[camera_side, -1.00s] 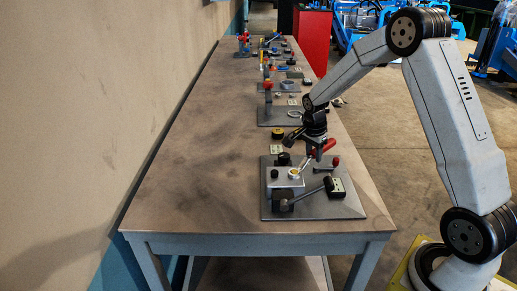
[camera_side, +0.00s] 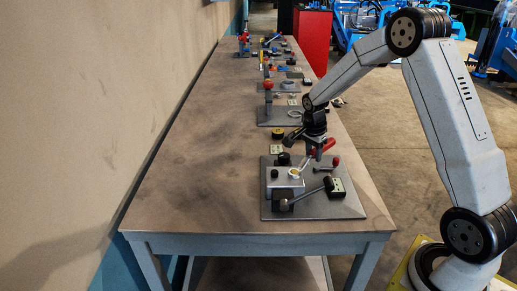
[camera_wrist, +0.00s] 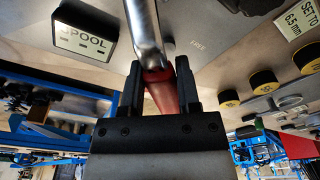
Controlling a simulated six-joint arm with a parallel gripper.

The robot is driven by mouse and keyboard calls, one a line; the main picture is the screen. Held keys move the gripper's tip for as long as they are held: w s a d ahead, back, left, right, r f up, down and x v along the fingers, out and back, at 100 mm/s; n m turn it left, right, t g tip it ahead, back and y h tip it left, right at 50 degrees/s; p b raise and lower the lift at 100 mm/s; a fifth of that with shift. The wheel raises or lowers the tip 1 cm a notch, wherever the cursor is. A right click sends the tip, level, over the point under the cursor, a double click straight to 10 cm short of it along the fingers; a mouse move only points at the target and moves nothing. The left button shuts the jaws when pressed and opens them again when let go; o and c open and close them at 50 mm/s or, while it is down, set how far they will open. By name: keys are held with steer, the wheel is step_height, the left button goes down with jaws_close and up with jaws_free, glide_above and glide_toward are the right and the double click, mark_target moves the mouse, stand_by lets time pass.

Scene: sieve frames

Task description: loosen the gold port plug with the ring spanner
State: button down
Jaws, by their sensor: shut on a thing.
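The gold port plug (camera_side: 294,173) sits on top of the pale block (camera_side: 284,181) on the near grey plate. The ring spanner has a steel shaft (camera_side: 304,165) and a red handle (camera_side: 326,146). Its ring end is at the plug; the side view is too small to tell how well it seats. My gripper (camera_side: 316,155) is above the plate, right of and behind the plug. In the wrist view my gripper (camera_wrist: 161,88) is shut on the red handle (camera_wrist: 163,92), with the steel shaft (camera_wrist: 145,30) running up out of view. The plug is not visible there.
A lever with a dark end (camera_side: 328,182) crosses the near plate beside a SPOOL display (camera_wrist: 84,40). Black-and-gold round parts (camera_wrist: 264,82) lie beyond. The table's left side is clear.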

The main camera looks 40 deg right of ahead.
steer(key=shift+w+r+n, duration=0.15)
steer(key=shift+w+n, duration=0.4)
steer(key=shift+n, duration=0.15)
steer(key=shift+w, duration=0.2)
steer(key=shift+n, duration=0.3)
stand_by(0.4)
steer(key=shift+w+a+n+t, duration=0.25)
steer(key=shift+w+n, duration=0.4)
steer(key=shift+n, duration=0.25)
steer(key=shift+w+a+n+t, duration=0.15)
steer(key=shift+w+a+n, duration=0.1)
steer(key=shift+w+n, duration=0.5)
stand_by(1.1)
steer(key=shift+s+r, duration=0.15)
steer(key=shift+r, duration=0.05)
steer(key=shift+r, duration=2.3)
